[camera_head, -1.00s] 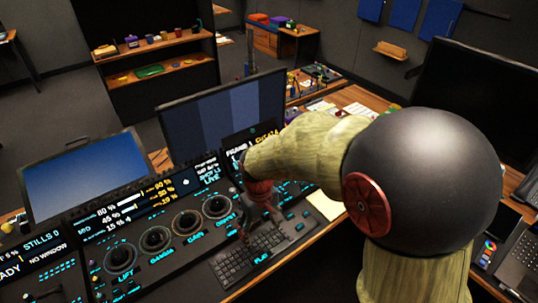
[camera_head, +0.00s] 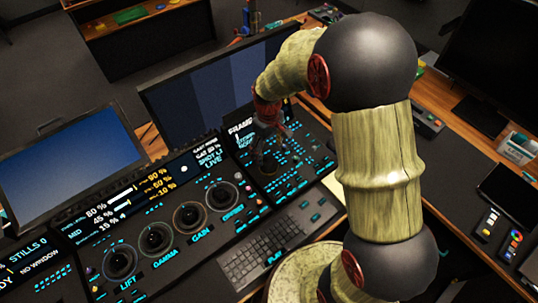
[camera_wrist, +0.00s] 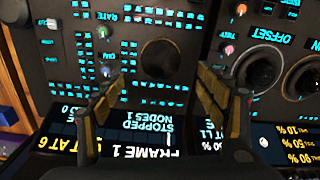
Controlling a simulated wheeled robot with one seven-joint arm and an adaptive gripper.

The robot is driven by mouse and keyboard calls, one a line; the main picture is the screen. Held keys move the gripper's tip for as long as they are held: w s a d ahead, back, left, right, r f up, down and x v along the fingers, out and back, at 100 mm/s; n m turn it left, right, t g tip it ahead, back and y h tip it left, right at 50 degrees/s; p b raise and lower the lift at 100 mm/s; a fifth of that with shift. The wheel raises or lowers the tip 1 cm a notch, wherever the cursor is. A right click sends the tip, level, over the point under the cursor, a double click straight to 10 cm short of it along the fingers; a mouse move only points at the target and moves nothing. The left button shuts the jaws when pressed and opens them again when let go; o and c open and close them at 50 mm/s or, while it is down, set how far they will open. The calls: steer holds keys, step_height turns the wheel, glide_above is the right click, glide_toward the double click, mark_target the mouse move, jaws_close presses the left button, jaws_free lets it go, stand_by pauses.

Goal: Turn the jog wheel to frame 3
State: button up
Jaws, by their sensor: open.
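The jog wheel appears to be the dark round disc (camera_wrist: 161,60) on the black control panel in the wrist view, lying between and beyond my fingertips. My gripper (camera_wrist: 165,82) is open and empty, with one finger on each side of the picture. I cannot tell its exact height above the panel. A small screen (camera_wrist: 120,140), upside down in the wrist view, reads FRAME 1 and STOPPED. In the head view my gripper (camera_head: 264,155) hangs over the panel section right of the four dials and hides the wheel there.
Lit buttons and small coloured knobs (camera_wrist: 228,48) surround the disc. Large dials (camera_head: 221,196) and a keyboard (camera_head: 262,250) lie on the nearer panel. A monitor (camera_head: 210,90) stands behind my gripper. A blue screen (camera_head: 70,165) is at left.

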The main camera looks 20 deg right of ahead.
mark_target(268, 163)
steer(key=shift+s, duration=0.15)
steer(key=shift+f+b, duration=1.2)
steer(key=shift+f, duration=2.7)
steer(key=c, duration=1.1)
steer(key=shift+c, duration=0.3)
